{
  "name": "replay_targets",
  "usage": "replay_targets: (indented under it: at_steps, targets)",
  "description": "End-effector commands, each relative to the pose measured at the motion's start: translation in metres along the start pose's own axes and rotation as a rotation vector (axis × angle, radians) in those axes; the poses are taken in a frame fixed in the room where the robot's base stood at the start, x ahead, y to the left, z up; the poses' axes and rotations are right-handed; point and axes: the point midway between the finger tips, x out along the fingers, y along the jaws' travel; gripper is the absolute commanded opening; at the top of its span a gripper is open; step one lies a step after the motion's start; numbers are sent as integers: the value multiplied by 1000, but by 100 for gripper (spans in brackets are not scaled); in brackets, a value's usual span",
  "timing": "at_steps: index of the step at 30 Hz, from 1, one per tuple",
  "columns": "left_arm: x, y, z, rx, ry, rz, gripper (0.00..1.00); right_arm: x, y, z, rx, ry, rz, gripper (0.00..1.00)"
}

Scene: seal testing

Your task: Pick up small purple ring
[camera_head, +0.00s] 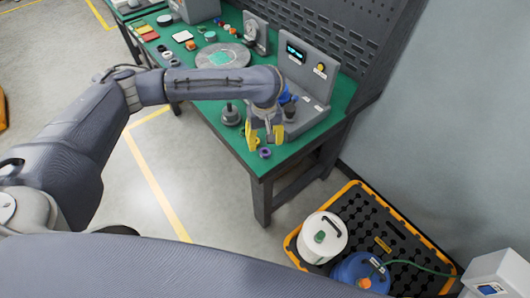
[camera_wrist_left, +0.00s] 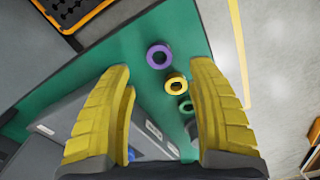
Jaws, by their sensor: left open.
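The small purple ring (camera_head: 265,153) lies on the green bench top near its front corner. It also shows in the left wrist view (camera_wrist_left: 159,56), ahead of the fingertips and a little left of the middle of the gap. My left gripper (camera_head: 265,138) has yellow fingers and points down over the bench, just behind the ring. In the left wrist view its fingers (camera_wrist_left: 160,85) are wide apart with nothing held between them. A yellow ring (camera_wrist_left: 175,84) and a green ring (camera_wrist_left: 186,106) lie beside the purple one. My right gripper is not in view.
A grey test unit with a display (camera_head: 296,55) stands behind my left gripper. A grey weight-like piece (camera_head: 231,115) stands to its left. A round plate (camera_head: 222,57) and small parts lie farther back. A black and orange tray (camera_head: 390,240) with containers is on the floor.

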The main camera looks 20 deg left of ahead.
Motion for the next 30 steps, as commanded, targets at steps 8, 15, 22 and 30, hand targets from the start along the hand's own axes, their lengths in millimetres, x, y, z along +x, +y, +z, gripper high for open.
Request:
replay_targets:
  at_steps: [8,15,22,30]
  targets:
    - [10,0,0,1,-1,-1,57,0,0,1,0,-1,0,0]
    - [35,0,0,-1,-3,-1,57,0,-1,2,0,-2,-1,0]
    - [54,1,0,-1,-1,0,57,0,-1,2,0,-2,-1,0]
    - [57,0,-1,0,1,0,57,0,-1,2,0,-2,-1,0]
